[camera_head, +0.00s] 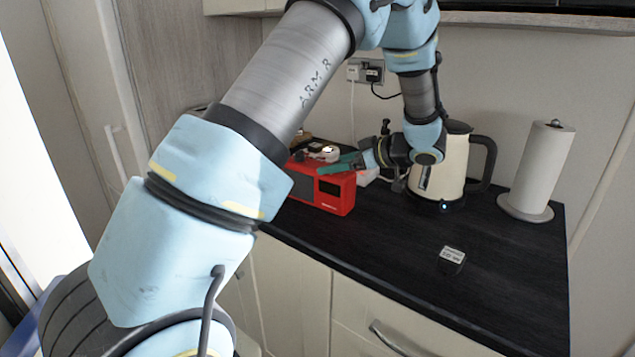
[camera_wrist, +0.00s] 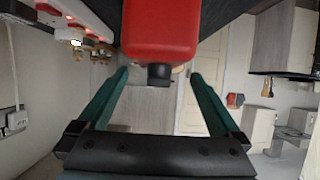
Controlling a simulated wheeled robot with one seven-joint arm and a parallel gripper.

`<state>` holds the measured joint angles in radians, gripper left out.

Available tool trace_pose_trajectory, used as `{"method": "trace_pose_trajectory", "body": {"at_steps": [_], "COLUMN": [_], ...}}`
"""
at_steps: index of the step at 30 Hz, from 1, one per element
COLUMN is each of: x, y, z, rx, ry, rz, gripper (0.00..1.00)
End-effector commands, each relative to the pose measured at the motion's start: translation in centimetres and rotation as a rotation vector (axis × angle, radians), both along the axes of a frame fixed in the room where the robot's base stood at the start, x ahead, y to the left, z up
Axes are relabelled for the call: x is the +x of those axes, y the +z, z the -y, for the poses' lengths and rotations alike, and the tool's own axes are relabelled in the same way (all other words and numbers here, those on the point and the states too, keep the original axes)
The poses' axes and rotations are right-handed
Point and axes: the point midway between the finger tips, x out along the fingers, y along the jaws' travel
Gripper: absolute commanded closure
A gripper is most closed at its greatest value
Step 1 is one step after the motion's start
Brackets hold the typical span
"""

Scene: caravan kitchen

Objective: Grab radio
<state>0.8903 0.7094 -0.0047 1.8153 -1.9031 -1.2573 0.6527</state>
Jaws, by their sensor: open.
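The red radio (camera_head: 334,193) stands on the dark countertop, its left part hidden behind my arm in the head view. My gripper (camera_head: 338,166) is at the radio's top right, its green fingers pointing left over or beside it; I cannot tell whether they touch it. In the wrist view the radio (camera_wrist: 160,28) fills the top middle, with a dark knob at its lower edge. The green fingers of my gripper (camera_wrist: 159,75) are spread apart to either side of the knob, and nothing is clamped between them.
A cream kettle (camera_head: 440,170) stands right of the radio, close to my wrist. A paper towel roll (camera_head: 540,170) is farther right. A small dark labelled object (camera_head: 452,258) lies near the front edge. Wall sockets (camera_head: 366,72) with cables are behind. The right counter is mostly clear.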

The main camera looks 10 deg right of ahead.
Motion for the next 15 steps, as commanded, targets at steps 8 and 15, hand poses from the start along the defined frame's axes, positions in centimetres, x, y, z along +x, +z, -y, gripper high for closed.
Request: {"method": "trace_pose_trajectory", "body": {"at_steps": [8,15], "x": [1.6,3.8], "y": [-0.9,-2.4], "z": [-1.5,-3.6], "rx": [0.000,0.001], "ry": [-0.001,-0.001], "rz": [0.000,-0.001], "gripper": [0.00,0.00]}}
